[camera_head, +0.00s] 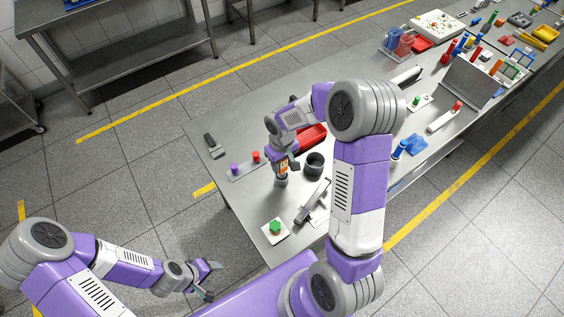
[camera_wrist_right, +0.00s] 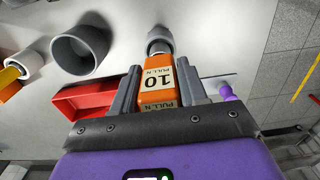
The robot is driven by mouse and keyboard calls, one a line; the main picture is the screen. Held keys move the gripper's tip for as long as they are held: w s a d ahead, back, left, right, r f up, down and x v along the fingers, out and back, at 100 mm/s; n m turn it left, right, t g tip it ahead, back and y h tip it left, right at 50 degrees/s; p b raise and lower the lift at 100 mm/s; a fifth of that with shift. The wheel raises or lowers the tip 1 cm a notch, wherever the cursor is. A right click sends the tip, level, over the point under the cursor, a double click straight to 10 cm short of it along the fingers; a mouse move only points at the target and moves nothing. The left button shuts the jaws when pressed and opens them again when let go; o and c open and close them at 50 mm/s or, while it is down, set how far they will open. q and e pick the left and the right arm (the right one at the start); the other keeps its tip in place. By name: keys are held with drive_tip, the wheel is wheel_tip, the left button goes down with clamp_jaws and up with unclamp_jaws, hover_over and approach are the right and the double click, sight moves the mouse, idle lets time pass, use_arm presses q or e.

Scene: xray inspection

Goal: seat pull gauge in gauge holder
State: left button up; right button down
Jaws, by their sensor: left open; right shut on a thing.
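My right gripper (camera_wrist_right: 157,88) is shut on the orange pull gauge (camera_wrist_right: 157,80), whose label reads "10 PULL N". The gauge also shows in the head view (camera_head: 283,169), roughly upright over the near-left part of the table. Its far end meets a small grey round piece (camera_wrist_right: 159,34); I cannot tell whether this is a holder or part of the gauge. A dark grey open cup (camera_head: 314,164) stands just right of it, apart from the gauge; it also shows in the wrist view (camera_wrist_right: 80,50). My left gripper (camera_head: 212,281) is open and empty, off the table.
A red tray (camera_head: 313,136) lies behind the cup. A plate with a purple peg (camera_head: 234,169) and a red peg (camera_head: 256,157) is at left. A green button block (camera_head: 275,229) sits near the front corner. A grey angled piece (camera_head: 314,200) lies close by.

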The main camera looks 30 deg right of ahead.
drive_tip(key=shift+f+b, duration=0.7)
drive_tip(key=shift+f, duration=0.2)
drive_tip(key=c, duration=0.5)
unclamp_jaws()
wheel_tip(320, 180, up, 8)
drive_tip(key=shift+f+p, duration=0.2)
drive_tip(key=shift+p, duration=0.15)
